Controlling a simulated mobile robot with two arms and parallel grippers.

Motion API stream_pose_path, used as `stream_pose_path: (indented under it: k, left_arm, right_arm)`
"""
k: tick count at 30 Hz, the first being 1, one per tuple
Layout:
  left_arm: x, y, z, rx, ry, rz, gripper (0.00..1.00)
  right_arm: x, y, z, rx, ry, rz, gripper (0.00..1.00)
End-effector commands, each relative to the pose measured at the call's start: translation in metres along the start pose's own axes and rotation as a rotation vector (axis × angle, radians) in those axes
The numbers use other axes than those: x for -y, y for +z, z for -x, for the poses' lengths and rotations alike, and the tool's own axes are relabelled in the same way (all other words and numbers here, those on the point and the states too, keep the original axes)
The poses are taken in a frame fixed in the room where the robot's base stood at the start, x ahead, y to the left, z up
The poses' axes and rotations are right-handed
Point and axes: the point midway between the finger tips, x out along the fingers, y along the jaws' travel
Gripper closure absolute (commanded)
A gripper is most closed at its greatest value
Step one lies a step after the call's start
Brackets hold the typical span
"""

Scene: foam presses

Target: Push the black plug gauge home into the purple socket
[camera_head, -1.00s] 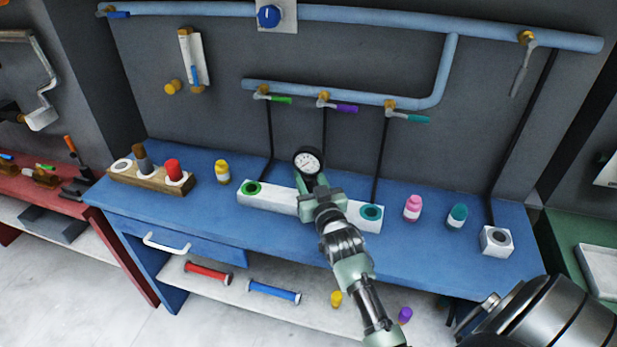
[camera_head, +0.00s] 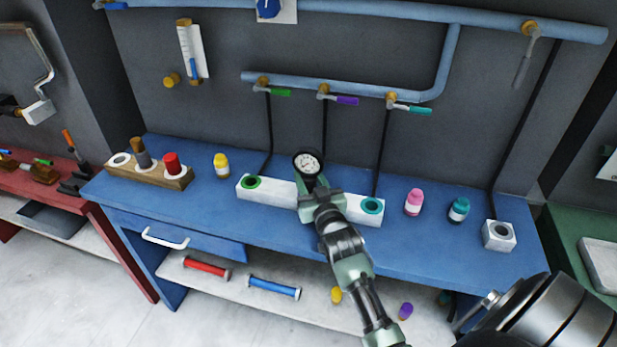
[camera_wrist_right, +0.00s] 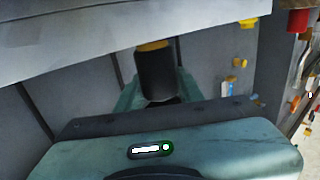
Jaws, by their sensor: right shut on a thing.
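The purple socket is hidden behind my gripper, so I cannot tell how deep the gauge sits. In the right wrist view, a black cylinder with a yellow top (camera_wrist_right: 155,75) stands between the fingers. My left gripper is not in view.
A wooden rack (camera_head: 150,177) and a yellow bottle (camera_head: 221,166) stand left of the block. Pink (camera_head: 413,202) and teal (camera_head: 459,209) bottles and a small white block (camera_head: 499,235) stand right. A blue pipe with valves (camera_head: 340,90) runs behind. The bench front is clear.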

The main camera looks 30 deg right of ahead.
Motion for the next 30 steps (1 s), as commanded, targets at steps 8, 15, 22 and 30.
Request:
stream_pose_path:
  k: [8, 15, 22, 30]
  left_arm:
    - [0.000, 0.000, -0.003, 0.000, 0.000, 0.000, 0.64]
    - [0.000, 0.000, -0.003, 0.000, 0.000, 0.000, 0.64]
    - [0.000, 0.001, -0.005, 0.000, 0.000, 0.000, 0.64]
    - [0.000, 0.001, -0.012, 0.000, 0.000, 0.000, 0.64]
  right_arm:
    - [0.000, 0.004, 0.000, -0.003, 0.000, 0.000, 0.43]
    - [0.000, 0.005, 0.000, 0.000, 0.000, 0.000, 0.37]
    - [0.000, 0.009, 0.011, 0.007, 0.000, 0.000, 0.37]
    - [0.000, 0.007, 0.057, 0.002, 0.000, 0.000, 0.37]
